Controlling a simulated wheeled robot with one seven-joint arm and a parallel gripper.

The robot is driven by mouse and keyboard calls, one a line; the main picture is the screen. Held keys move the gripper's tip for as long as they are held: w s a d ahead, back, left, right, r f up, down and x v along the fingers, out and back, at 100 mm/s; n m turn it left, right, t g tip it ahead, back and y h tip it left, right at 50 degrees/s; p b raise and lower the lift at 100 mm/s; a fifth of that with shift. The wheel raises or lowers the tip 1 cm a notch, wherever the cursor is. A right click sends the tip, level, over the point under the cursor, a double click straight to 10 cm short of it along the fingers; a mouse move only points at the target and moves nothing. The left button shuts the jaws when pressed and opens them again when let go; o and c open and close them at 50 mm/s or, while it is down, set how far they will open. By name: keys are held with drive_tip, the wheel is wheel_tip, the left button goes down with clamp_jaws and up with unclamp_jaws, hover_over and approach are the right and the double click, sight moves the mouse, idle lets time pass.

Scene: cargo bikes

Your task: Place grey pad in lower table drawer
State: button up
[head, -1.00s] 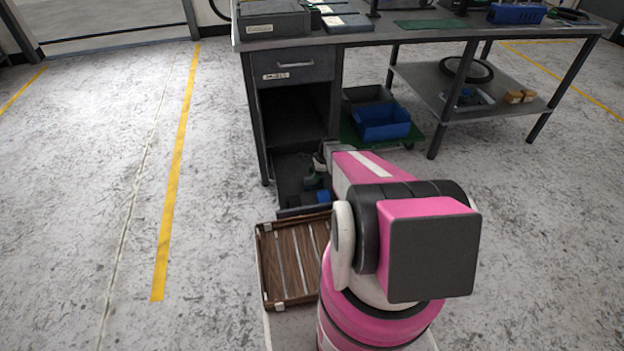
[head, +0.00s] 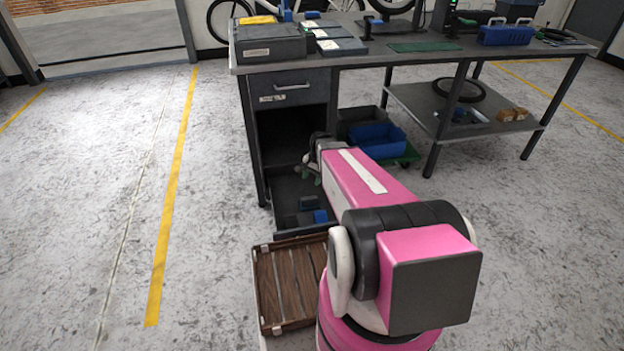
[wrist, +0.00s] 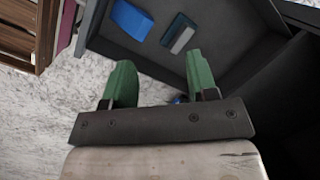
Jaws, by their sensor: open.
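The lower table drawer (head: 283,189) is pulled out under the table, its inside facing up. In the wrist view the drawer (wrist: 228,40) holds a grey pad-like block with a pale strip (wrist: 180,38), lying flat beside a blue block (wrist: 130,20). In the head view the greyish block (head: 307,203) and the blue block (head: 320,216) lie near the drawer's front. My gripper (wrist: 162,85) is open, its green fingers apart with only floor and drawer edge seen between them. It is above the drawer area, apart from both blocks. In the head view my arm partly hides it.
A wooden slatted crate (head: 286,285) stands in front of the drawer. The upper drawer (head: 292,87) is shut. Blue and dark bins (head: 376,140) stand right of the cabinet. The table top (head: 350,58) carries cases and tools. The floor at left is clear.

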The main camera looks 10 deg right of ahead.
drive_tip(key=s+a+r+n+h, duration=0.2)
drive_tip(key=s+a+r+n, duration=0.1)
drive_tip(key=s+r+n, duration=0.6)
drive_tip(key=s+r, duration=0.2)
drive_tip(key=s, duration=0.1)
idle(0.5)
